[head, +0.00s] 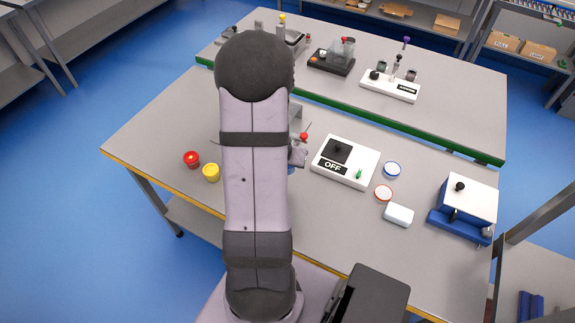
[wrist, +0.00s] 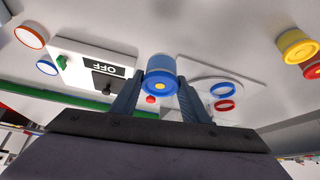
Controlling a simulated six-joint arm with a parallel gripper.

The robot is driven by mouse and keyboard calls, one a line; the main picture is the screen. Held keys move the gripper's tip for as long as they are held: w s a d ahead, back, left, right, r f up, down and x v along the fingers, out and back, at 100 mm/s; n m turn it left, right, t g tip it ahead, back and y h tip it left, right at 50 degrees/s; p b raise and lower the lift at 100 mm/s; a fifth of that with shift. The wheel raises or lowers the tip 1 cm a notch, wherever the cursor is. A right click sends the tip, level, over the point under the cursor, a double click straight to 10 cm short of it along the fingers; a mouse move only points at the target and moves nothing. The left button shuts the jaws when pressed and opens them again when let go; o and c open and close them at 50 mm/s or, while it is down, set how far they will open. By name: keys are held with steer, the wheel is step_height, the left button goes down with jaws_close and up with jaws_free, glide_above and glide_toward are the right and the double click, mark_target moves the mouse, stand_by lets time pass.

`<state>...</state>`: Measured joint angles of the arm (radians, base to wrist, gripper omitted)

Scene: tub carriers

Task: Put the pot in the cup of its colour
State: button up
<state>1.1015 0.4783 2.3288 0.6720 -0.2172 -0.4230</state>
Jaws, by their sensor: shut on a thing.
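The pot (wrist: 161,68) is a blue round tub with a yellow spot on its end. In the wrist view it sits between the fingertips of my gripper (wrist: 160,82), which is shut on it. A blue ring-shaped cup (wrist: 223,84) and a red ring-shaped cup (wrist: 225,104) show on a pale carrier to the right of the right finger, apart from the pot. In the head view my arm hides these cups and most of the gripper.
A yellow tub (head: 211,173) and a red tub (head: 191,159) stand left of my arm. A white box marked OFF (head: 360,176) stands to the right, with a blue-rimmed disc (head: 392,170) and a red-rimmed disc (head: 383,193) beside it.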

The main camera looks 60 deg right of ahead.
steer(key=shift+r, duration=0.65)
steer(key=shift+a+f+m, duration=0.1)
steer(key=shift+m, duration=0.2)
steer(key=shift+w+a+f, duration=0.15)
steer(key=shift+w+a, duration=0.05)
steer(key=shift+a, duration=0.05)
steer(key=w+a+r+n+t+y+b, duration=0.3)
steer(key=w+a+n, duration=0.7)
steer(key=w+a, duration=0.75)
steer(key=w+a+r+n+t+y, duration=0.1)
steer(key=w+a+n, duration=0.2)
steer(key=a, duration=0.7)
steer(key=w+a+n+y, duration=0.1)
steer(key=w+a+n, duration=0.2)
steer(key=a, duration=0.8)
steer(key=shift+w+r+t+y, duration=0.2)
steer(key=shift+r+t+y, duration=0.2)
steer(key=shift+d, duration=0.1)
